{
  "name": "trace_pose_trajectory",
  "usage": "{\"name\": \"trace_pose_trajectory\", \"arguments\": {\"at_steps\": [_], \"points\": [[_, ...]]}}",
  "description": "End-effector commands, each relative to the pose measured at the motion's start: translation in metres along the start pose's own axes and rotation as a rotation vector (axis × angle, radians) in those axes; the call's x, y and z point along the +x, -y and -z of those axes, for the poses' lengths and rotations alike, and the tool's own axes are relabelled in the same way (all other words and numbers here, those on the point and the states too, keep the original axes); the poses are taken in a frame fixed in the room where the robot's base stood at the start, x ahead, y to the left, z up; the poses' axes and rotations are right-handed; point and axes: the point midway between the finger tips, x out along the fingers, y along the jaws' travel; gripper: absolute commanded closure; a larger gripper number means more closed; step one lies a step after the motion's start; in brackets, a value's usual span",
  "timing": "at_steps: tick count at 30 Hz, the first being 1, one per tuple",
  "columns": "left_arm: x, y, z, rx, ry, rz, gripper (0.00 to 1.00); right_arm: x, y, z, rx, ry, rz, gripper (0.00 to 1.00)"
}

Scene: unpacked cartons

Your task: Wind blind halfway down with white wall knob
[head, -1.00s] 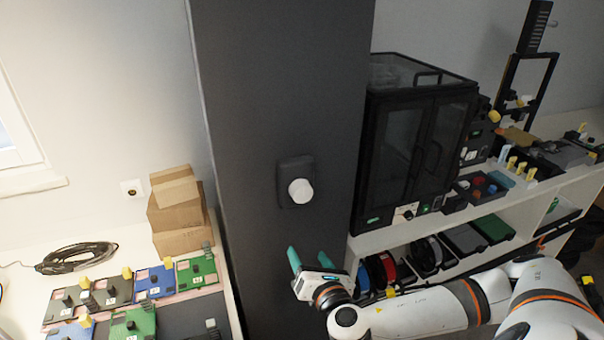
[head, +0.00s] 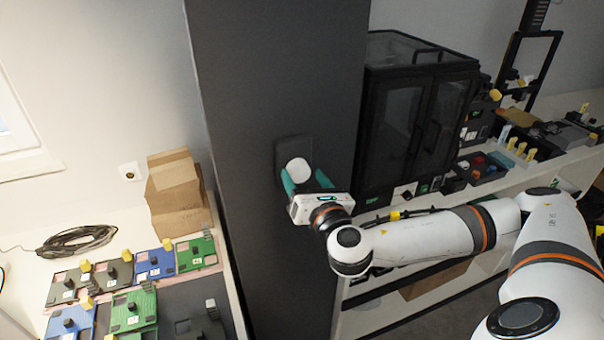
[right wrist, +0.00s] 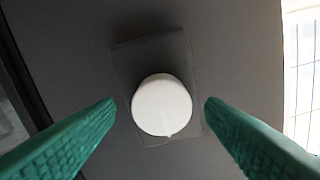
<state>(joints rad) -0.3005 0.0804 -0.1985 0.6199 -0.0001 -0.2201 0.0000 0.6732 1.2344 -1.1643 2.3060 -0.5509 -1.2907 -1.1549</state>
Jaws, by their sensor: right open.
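The white knob (head: 298,170) sits on a dark wall plate (head: 294,147) on the dark grey column. My right gripper (head: 306,179) is just below the knob in the head view, with its green fingers open and pointing up at it. In the right wrist view the knob (right wrist: 162,105) lies between the two spread fingertips (right wrist: 160,103), with a gap on each side. A small pointer mark shows at the knob's lower edge. The blind is not visible; only part of a window frame (head: 28,165) shows at the left. My left gripper is not in view.
A black enclosed cabinet (head: 415,130) stands on the white shelf right of the column. Cardboard boxes (head: 178,195), a coiled black cable (head: 77,240) and several circuit boards (head: 155,262) lie on the table at the left. The column's front around the knob is clear.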

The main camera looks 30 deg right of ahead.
Motion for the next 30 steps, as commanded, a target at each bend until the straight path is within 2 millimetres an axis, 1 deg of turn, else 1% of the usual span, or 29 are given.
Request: {"name": "trace_pose_trajectory", "arguments": {"at_steps": [1,3,6,14,15,17,18,23,30], "points": [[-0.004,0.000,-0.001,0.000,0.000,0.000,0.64,0.006,0.001,0.002,0.000,0.000,-0.001,0.36],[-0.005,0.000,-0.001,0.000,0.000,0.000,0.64,0.013,0.000,0.001,-0.001,0.000,-0.001,0.36],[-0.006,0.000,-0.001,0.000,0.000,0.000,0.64,0.017,0.000,0.000,0.000,0.001,0.001,0.36],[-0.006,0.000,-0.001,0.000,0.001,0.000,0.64,0.019,0.000,-0.001,0.000,0.002,0.001,0.36],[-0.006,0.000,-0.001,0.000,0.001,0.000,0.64,0.019,0.000,-0.001,0.000,0.001,0.001,0.38],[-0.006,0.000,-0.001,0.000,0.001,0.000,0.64,0.019,0.000,-0.001,0.000,0.001,0.001,0.47],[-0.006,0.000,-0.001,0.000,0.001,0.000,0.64,0.019,0.000,-0.001,0.000,0.001,0.001,0.54],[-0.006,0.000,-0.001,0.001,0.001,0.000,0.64,0.019,0.000,-0.001,0.000,0.001,0.000,0.80],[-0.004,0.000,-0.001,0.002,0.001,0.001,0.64,0.019,0.000,-0.001,0.017,0.001,0.000,0.81]]}}
